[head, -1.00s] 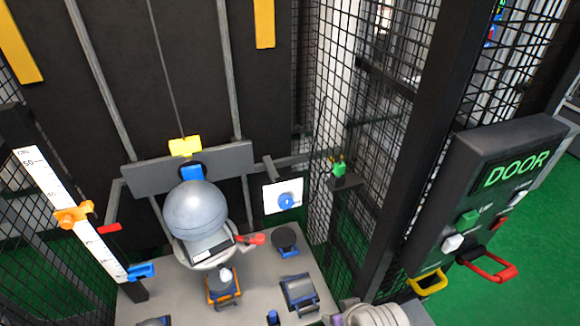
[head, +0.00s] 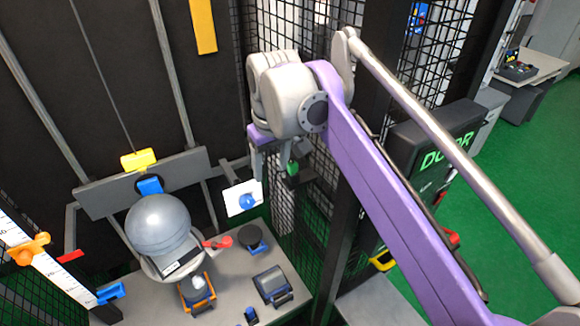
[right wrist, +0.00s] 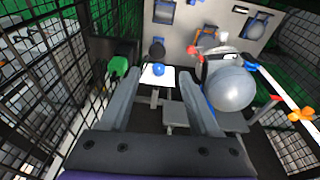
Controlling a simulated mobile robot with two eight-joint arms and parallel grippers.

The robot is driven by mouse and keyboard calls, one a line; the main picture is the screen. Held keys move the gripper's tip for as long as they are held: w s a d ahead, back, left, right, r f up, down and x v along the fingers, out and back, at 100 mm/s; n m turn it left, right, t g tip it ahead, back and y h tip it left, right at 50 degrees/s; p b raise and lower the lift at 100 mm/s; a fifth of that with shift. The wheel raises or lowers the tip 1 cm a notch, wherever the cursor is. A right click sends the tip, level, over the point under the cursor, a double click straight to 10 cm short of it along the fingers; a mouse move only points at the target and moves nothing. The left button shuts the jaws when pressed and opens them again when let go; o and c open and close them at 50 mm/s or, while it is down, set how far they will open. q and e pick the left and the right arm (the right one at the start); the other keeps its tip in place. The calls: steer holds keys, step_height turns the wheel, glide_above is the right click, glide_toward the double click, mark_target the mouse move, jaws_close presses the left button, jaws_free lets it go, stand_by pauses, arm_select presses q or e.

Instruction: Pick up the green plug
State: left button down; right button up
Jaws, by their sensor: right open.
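The green plug (head: 293,168) is small and sits on a dark bracket beside the mesh, partly hidden by my right gripper in the head view. It also shows in the right wrist view (right wrist: 119,65), just left of the tip of the left finger. My right gripper (head: 277,165) is open and empty, with its fingers pointing down close to the plug. In the right wrist view the plug lies outside the gap between the fingers (right wrist: 163,85). My left gripper is not in view.
A white card with a blue knob (head: 247,201) stands left of the plug. A grey ball (head: 158,224) sits in a holder on the grey table (head: 225,300). Black mesh (head: 290,210) and a dark post are close to my right arm. The DOOR panel (head: 440,135) is at right.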

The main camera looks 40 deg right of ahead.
steer(key=w+d+r+g, duration=0.1)
steer(key=d+r+g, duration=0.1)
steer(key=d+r, duration=0.5)
steer(key=b, duration=0.2)
glide_above(293, 163)
step_height(293, 163, down, 4)
steer(key=shift+d+r+y, duration=0.15)
steer(key=shift+r+y, duration=0.1)
steer(key=shift+y, duration=0.05)
steer(key=f, duration=0.4)
steer(key=shift+a+f, duration=0.15)
steer(key=shift+a, duration=0.1)
steer(key=shift+f, duration=0.45)
steer(key=shift+c, duration=0.6)
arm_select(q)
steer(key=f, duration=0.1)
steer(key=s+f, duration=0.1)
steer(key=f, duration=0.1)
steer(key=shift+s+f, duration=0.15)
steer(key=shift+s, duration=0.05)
arm_select(e)
jaws_close()
